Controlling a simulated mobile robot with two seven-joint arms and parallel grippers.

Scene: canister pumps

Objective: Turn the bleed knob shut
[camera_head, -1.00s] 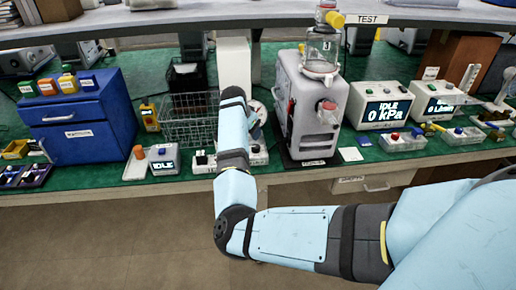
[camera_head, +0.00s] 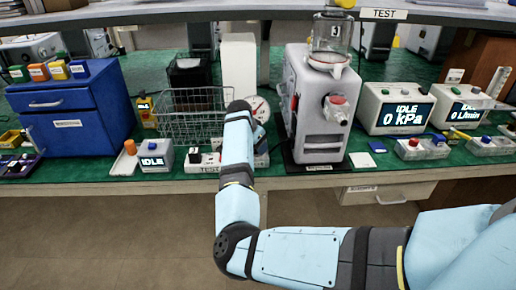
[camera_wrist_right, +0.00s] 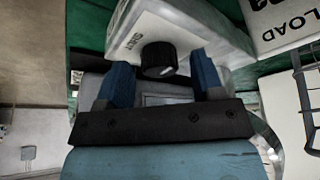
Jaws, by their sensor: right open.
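In the right wrist view a round black knob (camera_wrist_right: 158,58) stands out from a white block (camera_wrist_right: 200,32) with small lettering beside the knob. My right gripper (camera_wrist_right: 162,78) is open, its two blue fingers apart on either side of the knob's near end. I cannot tell whether either finger touches it. In the head view my right arm reaches in from the right, and its wrist (camera_head: 238,115) hides the gripper and that knob. The grey canister pump (camera_head: 318,115) with a clear jar (camera_head: 330,42) stands right of my wrist. My left gripper is not in view.
A pressure gauge (camera_head: 260,108) and a wire basket (camera_head: 190,122) sit close by my wrist. A blue cabinet (camera_head: 75,115) stands at left. Display boxes, one reading 0 kPa (camera_head: 397,112), stand at right. A shelf edge (camera_head: 200,14) runs above the bench.

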